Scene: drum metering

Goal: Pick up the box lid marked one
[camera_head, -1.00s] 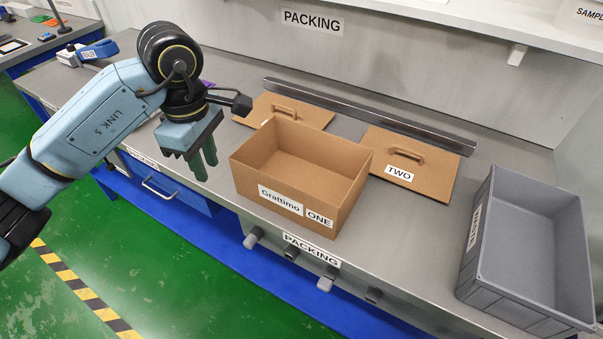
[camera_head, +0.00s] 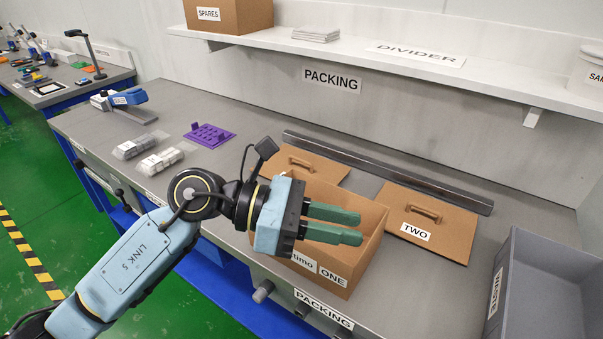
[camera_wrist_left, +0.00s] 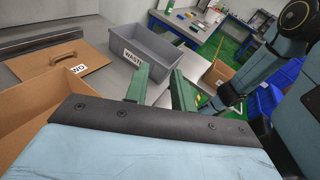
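The lid without a visible label (camera_head: 325,175) lies flat behind the open box; its front is hidden by the box and my left gripper. Its raised handle shows. The other lid (camera_head: 455,225) is marked TWO and lies to the right; it also shows in the left wrist view (camera_wrist_left: 40,68). My left gripper (camera_head: 361,228) has two green fingers, apart and empty, above the open cardboard box (camera_head: 350,275) marked ONE. The fingers show in the left wrist view (camera_wrist_left: 160,85) too. My right gripper is not seen.
A long dark metal bar (camera_head: 390,172) lies behind the lids. A grey bin (camera_head: 550,290) marked WASTE stands at the right. A purple rack (camera_head: 209,135) and clear packs (camera_head: 150,150) lie at the left. A shelf (camera_head: 400,60) hangs above the bench.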

